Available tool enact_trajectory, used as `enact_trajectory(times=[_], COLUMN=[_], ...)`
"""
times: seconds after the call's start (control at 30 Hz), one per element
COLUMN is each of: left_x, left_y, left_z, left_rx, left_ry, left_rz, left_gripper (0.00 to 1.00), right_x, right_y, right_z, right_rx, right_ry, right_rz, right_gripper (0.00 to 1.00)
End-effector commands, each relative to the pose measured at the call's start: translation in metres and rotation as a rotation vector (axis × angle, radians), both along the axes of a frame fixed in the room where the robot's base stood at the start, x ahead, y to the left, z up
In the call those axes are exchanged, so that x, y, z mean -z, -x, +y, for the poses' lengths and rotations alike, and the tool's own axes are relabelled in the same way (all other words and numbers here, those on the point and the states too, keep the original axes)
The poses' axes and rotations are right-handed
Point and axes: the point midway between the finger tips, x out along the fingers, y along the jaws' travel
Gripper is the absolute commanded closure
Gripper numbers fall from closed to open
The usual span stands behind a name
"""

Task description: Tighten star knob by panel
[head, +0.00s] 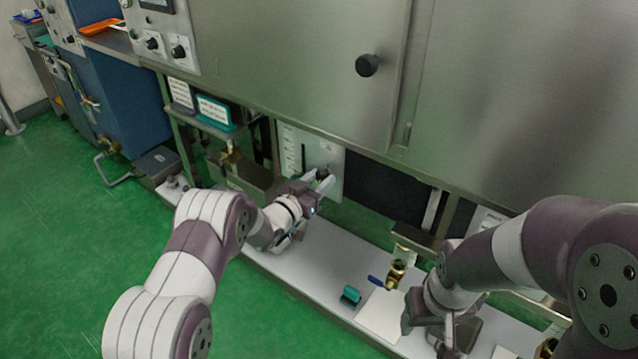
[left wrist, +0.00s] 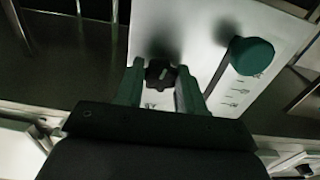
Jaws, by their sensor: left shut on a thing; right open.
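The star knob (left wrist: 160,74) is small, black and lobed with a pale mark. It sits on the light panel (left wrist: 205,25) under the machine, and the panel also shows in the head view (head: 292,150). My left gripper (left wrist: 160,88) is shut on the star knob, one finger on each side of it. In the head view my left gripper (head: 322,182) reaches the lower right of the panel, and its fingers cover much of the knob (head: 323,173). My right gripper (head: 447,335) is open near the bench's right part, with its fingertips hard to make out.
A round dark green knob (left wrist: 250,56) stands on the panel beside the star knob. A brass valve with a blue handle (head: 394,276), a teal block (head: 350,295) and a white sheet (head: 381,315) are on the low grey bench (head: 320,262). The steel cabinet (head: 290,60) overhangs the bench.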

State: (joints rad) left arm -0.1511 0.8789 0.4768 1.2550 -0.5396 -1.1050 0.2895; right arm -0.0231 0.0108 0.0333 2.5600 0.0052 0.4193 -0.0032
Motion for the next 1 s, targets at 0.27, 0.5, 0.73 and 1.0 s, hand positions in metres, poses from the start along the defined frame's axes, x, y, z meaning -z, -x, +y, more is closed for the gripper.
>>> enact_trajectory(times=[0.27,0.5,0.73,1.0], left_x=[0.004,0.005,0.005,0.006], left_y=[0.000,0.000,0.000,0.000], left_z=[0.000,0.001,0.001,0.001], left_rx=[0.000,0.001,0.000,0.001], left_ry=[-0.206,-0.391,-0.568,-0.776], left_rz=[-0.148,-0.283,-0.410,-0.561], left_gripper=[0.92,0.92,0.92,0.92], right_x=[0.020,0.036,0.053,0.076], right_y=[0.000,0.000,0.000,0.000], right_z=[0.000,0.000,0.000,0.000], right_rx=[0.000,0.000,0.000,0.000], right_ry=[0.000,0.000,0.000,0.000], right_rz=[0.000,0.000,0.000,0.000], right_gripper=[0.38,0.38,0.38,0.38])
